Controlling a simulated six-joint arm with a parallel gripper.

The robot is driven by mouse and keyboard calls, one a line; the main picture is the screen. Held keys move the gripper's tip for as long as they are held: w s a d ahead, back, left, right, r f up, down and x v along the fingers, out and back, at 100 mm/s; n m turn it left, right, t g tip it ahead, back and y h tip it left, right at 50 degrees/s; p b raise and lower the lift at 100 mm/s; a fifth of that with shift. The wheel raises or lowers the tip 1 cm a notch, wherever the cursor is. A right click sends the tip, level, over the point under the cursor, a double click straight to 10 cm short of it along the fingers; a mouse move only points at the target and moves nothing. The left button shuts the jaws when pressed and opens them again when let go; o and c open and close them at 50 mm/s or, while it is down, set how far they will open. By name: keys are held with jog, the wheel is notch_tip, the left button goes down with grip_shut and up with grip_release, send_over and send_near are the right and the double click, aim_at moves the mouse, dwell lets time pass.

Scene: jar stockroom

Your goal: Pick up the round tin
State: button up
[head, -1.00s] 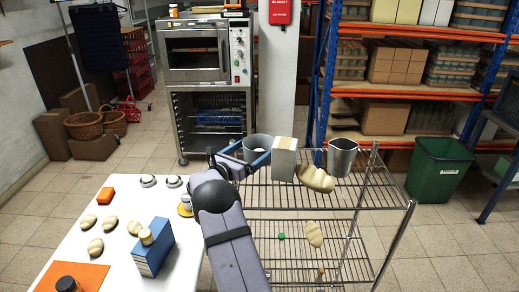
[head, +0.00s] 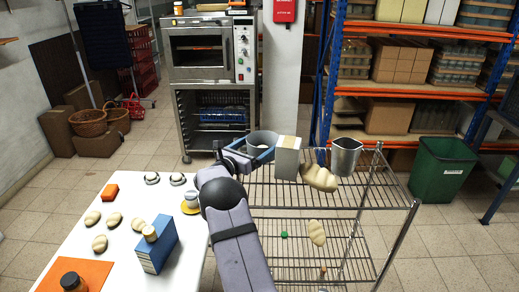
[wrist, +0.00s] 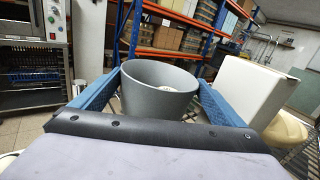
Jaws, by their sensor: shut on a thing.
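The round tin is a grey, open-topped cylinder (wrist: 160,105) that stands upright between the two blue fingers of my gripper (wrist: 163,88) in the wrist view. In the head view the tin (head: 263,139) is at the back left corner of the wire rack. My gripper (head: 248,157) is shut on its sides, with a finger on either side. The tin's base is hidden by my gripper and arm, so I cannot tell how far it is from the shelf.
A white box (head: 287,160) stands close to the tin's right. Beyond it are a cream lumpy thing (head: 319,177) and a metal bucket (head: 344,157) on the wire rack (head: 330,203). A white table (head: 120,187) with several small items is at left.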

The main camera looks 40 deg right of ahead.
notch_tip(320, 180, up, 9)
jog(key=b, duration=0.2)
jog(key=shift+r, duration=0.15)
jog(key=w+a+f+n+t+p, duration=0.1)
jog(key=w+a+f, duration=0.25)
jog(key=a, duration=0.45)
jog(key=w+a+f+t+p, duration=0.1)
jog(key=w+a+f, duration=0.1)
jog(key=a+f, duration=0.5)
jog(key=s+a+f+n+t+y+b, duration=0.1)
jog(key=s+a+f+t, duration=0.1)
jog(key=s+a+f, duration=0.65)
jog(key=s+a+f+n+t+y+b, duration=0.1)
jog(key=s+a+f+n, duration=0.15)
jog(key=a+f, duration=1)
jog(key=s+a+n+t+y, duration=0.15)
jog(key=s+a+t, duration=0.25)
jog(key=s+a, duration=0.65)
notch_tip(320, 180, up, 16)
jog(key=s+d+p, duration=0.1)
jog(key=p, duration=1.5)
jog(key=shift+s+r+g, duration=0.15)
jog(key=shift+r+g, duration=0.05)
jog(key=shift+g, duration=0.2)
